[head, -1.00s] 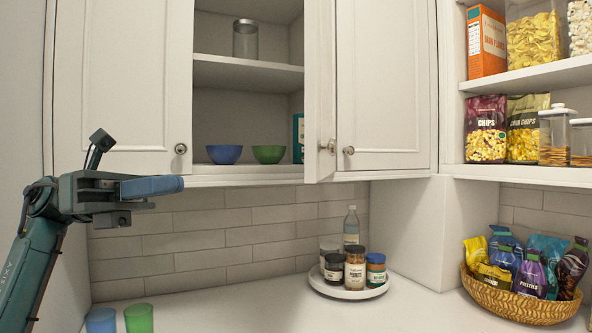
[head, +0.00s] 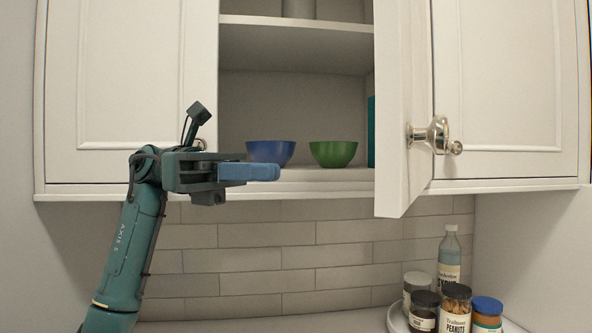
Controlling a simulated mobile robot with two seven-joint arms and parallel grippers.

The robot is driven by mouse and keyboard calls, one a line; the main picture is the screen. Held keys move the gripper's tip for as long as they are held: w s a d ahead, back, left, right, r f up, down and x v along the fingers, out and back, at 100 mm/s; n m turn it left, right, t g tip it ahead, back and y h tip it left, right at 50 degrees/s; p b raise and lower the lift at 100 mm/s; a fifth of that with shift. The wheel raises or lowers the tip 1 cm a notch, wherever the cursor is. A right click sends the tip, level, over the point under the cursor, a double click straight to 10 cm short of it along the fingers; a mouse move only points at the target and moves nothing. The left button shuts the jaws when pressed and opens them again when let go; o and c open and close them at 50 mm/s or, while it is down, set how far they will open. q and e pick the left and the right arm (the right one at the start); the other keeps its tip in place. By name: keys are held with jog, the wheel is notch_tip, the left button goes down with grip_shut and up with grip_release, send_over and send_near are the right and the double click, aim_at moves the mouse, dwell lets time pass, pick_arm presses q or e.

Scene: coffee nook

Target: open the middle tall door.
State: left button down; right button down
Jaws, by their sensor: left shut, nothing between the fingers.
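The middle tall door (head: 389,120) is white and stands open, seen nearly edge-on, jutting out from the cabinet. Its round metal knob (head: 430,135) sticks out on the right side of the door. My left gripper (head: 270,172) is shut and empty, with blue fingers pointing right. In the picture it is left of the door, in front of the open shelf's lower edge and apart from the door and knob. My right gripper is not in view.
A closed left door (head: 130,80) and closed right door (head: 510,80) flank the opening. A blue bowl (head: 270,152) and a green bowl (head: 333,153) stand inside. Jars (head: 455,306) and a bottle (head: 449,255) stand below right on a tray (head: 397,320).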

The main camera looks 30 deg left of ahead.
pick_arm(q)
jog(key=p, duration=0.3)
send_near(407, 134)
jog(key=w+d+f, duration=0.3)
jog(key=d, duration=0.1)
jog(key=shift+w+d+f, duration=0.1)
jog(key=shift+d+f, duration=0.2)
jog(key=shift+d, duration=0.25)
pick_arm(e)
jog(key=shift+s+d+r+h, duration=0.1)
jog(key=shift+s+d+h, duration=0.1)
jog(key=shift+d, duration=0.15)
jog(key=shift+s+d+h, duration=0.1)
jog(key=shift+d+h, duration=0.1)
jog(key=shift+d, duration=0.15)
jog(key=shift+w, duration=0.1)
